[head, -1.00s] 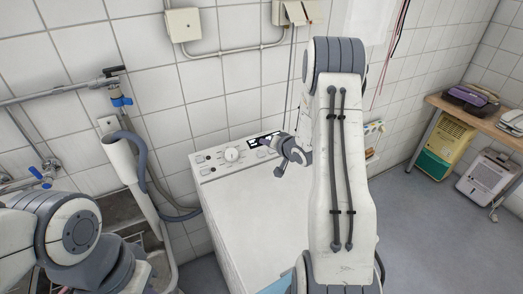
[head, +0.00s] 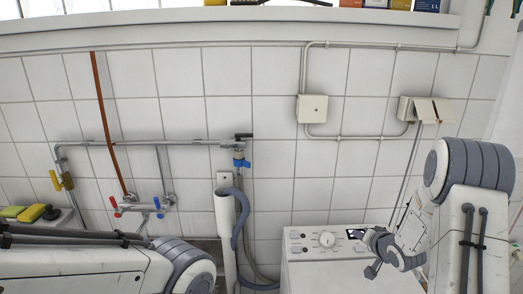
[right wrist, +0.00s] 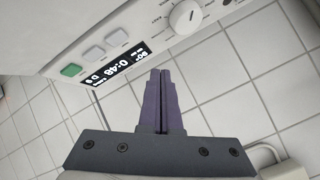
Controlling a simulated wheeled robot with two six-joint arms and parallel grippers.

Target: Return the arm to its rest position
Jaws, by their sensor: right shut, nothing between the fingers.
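My right arm comes in at the right of the head view. Its gripper (head: 373,271) is beside the control panel of the white washing machine (head: 310,277), near the small dark display (head: 356,234). In the right wrist view the two fingers (right wrist: 160,72) are shut together with nothing between them. Their tips are close to the panel's edge in the picture; I cannot tell whether they touch. The lit display (right wrist: 118,64), a green button (right wrist: 71,70) and a round dial (right wrist: 187,17) show there. My left arm crosses the lower left of the head view; its gripper is out of view.
A grey hose (head: 241,221) and a white standpipe (head: 225,235) stand left of the washer. Taps with red and blue handles (head: 117,204) are on the tiled wall. A shelf (head: 200,18) runs along the top. Two wall boxes (head: 312,108) hang above the washer.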

